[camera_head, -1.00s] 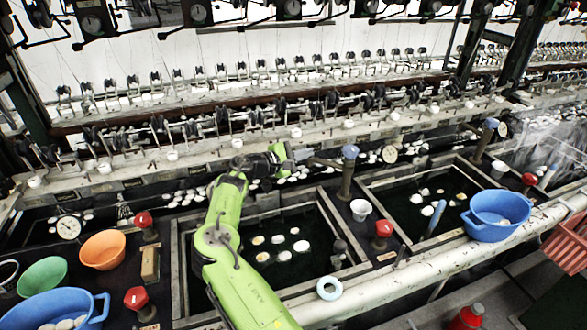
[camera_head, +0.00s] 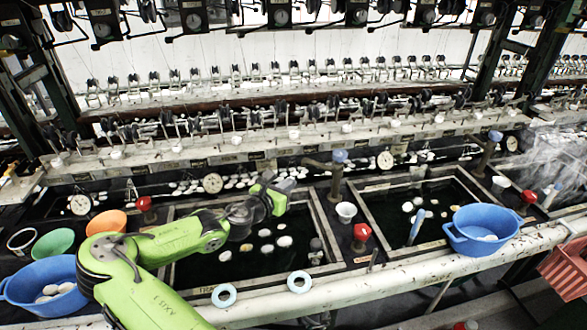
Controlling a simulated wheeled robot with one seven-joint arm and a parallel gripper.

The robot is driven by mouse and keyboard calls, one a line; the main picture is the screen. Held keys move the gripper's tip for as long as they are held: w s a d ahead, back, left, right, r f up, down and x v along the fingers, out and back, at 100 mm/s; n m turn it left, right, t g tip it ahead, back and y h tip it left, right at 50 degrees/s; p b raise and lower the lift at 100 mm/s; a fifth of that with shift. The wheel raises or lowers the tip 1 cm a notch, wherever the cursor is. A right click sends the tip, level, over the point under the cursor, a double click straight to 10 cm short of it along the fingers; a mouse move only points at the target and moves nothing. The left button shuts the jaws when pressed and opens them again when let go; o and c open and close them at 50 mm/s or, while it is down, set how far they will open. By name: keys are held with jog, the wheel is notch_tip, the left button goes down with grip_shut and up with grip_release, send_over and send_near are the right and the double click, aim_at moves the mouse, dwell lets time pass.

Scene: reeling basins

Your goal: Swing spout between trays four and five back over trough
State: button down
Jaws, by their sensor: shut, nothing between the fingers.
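The spout (camera_head: 322,166) stands between two dark water trays. It is a dull metal pipe with a blue knob (camera_head: 339,156) on its post, and its arm points left toward the trough (camera_head: 222,182) behind the trays. I cannot tell whether the tip is over the trough. The left tray (camera_head: 326,222) and right tray (camera_head: 372,219) hold pale cocoons; their numbers are not readable. My gripper (camera_head: 286,188) is shut and empty above the left tray's back right corner, left of and lower than the spout in the picture, apart from it.
A white cup (camera_head: 346,211) and red knob (camera_head: 361,232) stand between the trays. A blue basin (camera_head: 482,229) sits at the right tray's front right. Another blue-knobbed spout (camera_head: 488,150) stands farther right. Two pale blue rings (camera_head: 299,282) (camera_head: 224,295) are on the front rail.

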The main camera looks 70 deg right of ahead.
aim_at(315, 165)
jog(key=b+x, duration=0.2)
jog(key=x, duration=1.1)
jog(key=shift+d+f+b, duration=0.15)
jog(key=shift+d+b, duration=0.15)
jog(key=shift+g, duration=0.3)
